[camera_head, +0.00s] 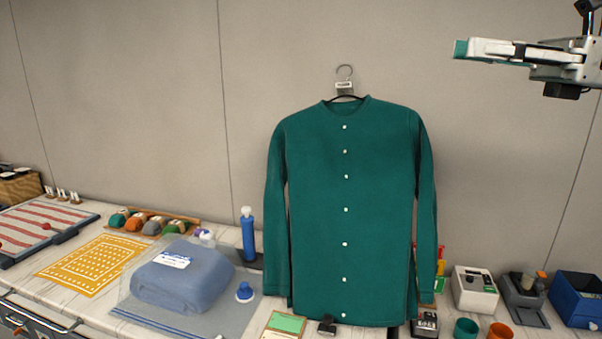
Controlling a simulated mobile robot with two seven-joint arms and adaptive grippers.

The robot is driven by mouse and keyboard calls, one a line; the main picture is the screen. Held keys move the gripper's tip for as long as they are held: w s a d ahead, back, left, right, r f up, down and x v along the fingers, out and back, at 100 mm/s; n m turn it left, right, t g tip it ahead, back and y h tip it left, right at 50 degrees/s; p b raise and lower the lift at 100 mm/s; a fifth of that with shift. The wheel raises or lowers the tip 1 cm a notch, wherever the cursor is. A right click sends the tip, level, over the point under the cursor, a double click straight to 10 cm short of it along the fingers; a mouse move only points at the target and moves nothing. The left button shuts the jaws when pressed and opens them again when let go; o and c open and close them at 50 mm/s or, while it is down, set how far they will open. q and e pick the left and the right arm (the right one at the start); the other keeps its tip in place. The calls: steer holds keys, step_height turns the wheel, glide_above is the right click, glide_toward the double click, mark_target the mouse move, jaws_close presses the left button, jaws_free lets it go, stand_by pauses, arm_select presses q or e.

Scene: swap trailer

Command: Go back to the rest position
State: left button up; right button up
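My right gripper (466,49) is high at the upper right, seen side-on and pointing left. Its fingers overlap in this view, so I cannot tell whether they are open or shut. A small teal patch shows at the fingertips, and I cannot tell what it is. The gripper is apart from the green shirt (375,200), up and to the right of it. The shirt hangs upright from a hanger (345,72) against the grey wall. My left gripper is not in view.
A worktop (95,298) runs below the wall. It holds a folded blue garment (180,275) in clear wrapping, a blue bottle (248,234), a yellow mat (90,265), a striped board (35,228) and a blue bin (578,298). The air around the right gripper is clear.

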steer(key=w+a+f+m+t+y, duration=0.2)
steer(key=w+a+f+m+t, duration=0.1)
steer(key=w+f+m+t, duration=1)
steer(key=s+d+f+m+t+h, duration=0.1)
steer(key=d+f+m+t+h, duration=0.3)
steer(key=f+m+h, duration=0.8)
steer(key=s+d+f+m+t+h, duration=0.2)
steer(key=d+f+m+h, duration=0.55)
steer(key=f+m, duration=0.65)
steer(key=s+d+f+m+g+h, duration=0.1)
steer(key=s+f+m+g+h, duration=0.2)
steer(key=f, duration=0.4)
steer(key=s+d+f+m+g+h, duration=0.1)
steer(key=s+f+g+h, duration=0.15)
steer(key=s+f, duration=0.4)
steer(key=s+d+f+m+g, duration=0.25)
steer(key=s+f+g, duration=0.55)
steer(key=s+f, duration=0.75)
steer(key=a+f+m+t+y, duration=0.3)
steer(key=a+f+y, duration=0.4)
steer(key=a+f, duration=0.6)
steer(key=shift+a+f+t, duration=0.25)
steer(key=shift+a+t, duration=0.2)
steer(key=shift+a, duration=1.45)
